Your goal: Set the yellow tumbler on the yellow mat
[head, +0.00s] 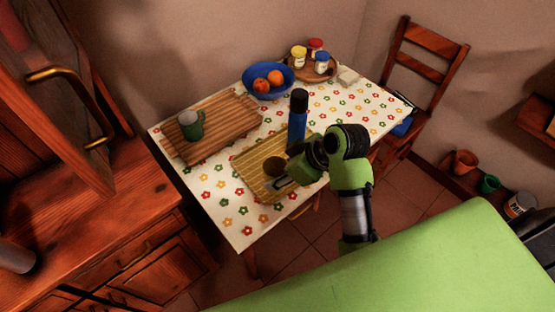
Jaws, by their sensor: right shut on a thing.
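The yellow mat (247,163) lies on the flowered tablecloth near the table's front edge. The yellow tumbler (274,167) shows mostly as a dark round opening over the mat's right part; its yellow side blends with the mat. My right gripper (282,183) comes in from the right, low at the tumbler's near side, and is shut on it. The fingertips are small and partly hidden. I cannot tell whether the tumbler's base touches the mat. My left gripper is not in view.
A tall blue bottle (298,118) stands close behind my right gripper. A green mug (191,125) is on a wooden board (225,120) at left. A blue fruit bowl (262,92) and a round tray with jars (300,74) stand at the back.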

